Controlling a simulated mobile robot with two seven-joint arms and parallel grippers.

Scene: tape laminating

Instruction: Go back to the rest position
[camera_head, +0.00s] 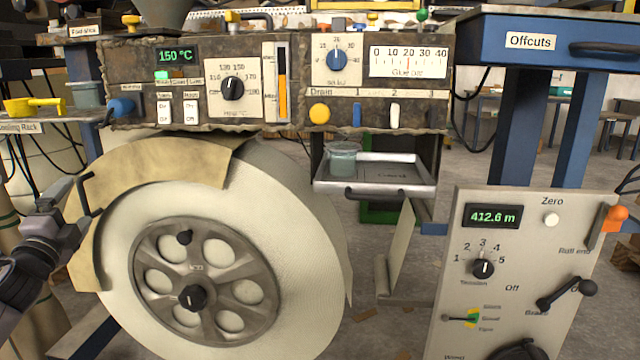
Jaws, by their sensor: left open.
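My left gripper (92,196) comes in from the left edge, its two dark fingers apart and empty. It is in front of the left edge of the large cream tape reel (300,230), close to the tan sheet (165,172) that curves over the reel's upper left. I cannot tell whether the fingers touch the sheet.
A control panel (205,85) reading 150 °C spans the top. Below it a tray (410,188) holds a grey-green jar (342,159). A lower-right panel (535,225) reads 412.6 m.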

